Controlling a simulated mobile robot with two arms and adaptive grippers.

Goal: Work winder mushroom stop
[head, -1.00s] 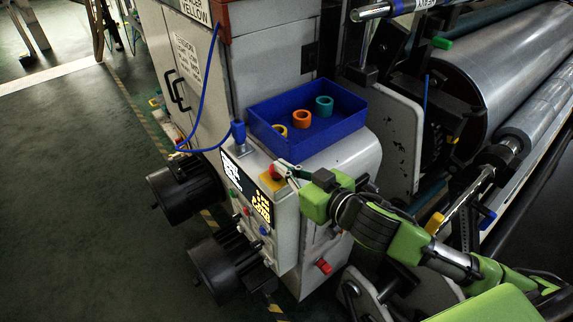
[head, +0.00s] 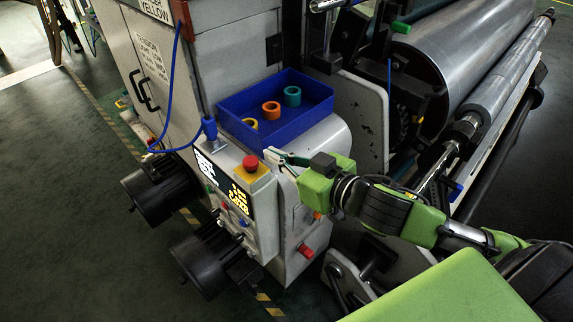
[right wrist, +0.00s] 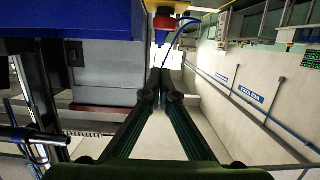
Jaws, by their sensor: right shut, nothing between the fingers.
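The mushroom stop (head: 250,163) is a red button on a yellow block, on top of the winder's control box at its right corner. In the right wrist view the red mushroom stop (right wrist: 164,22) shows upside down at the top centre. My right gripper (head: 268,154) is just right of the stop, apart from it. In the right wrist view its two dark fingers (right wrist: 159,76) meet at the tips, shut and empty. My left gripper is not in view.
A blue tray (head: 290,132) with yellow, orange and teal rings sits behind the stop. A blue cable (head: 172,85) hangs at the left. Large rollers (head: 480,50) stand at the right, and dark motors (head: 160,190) at the left front. Floor at the left is clear.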

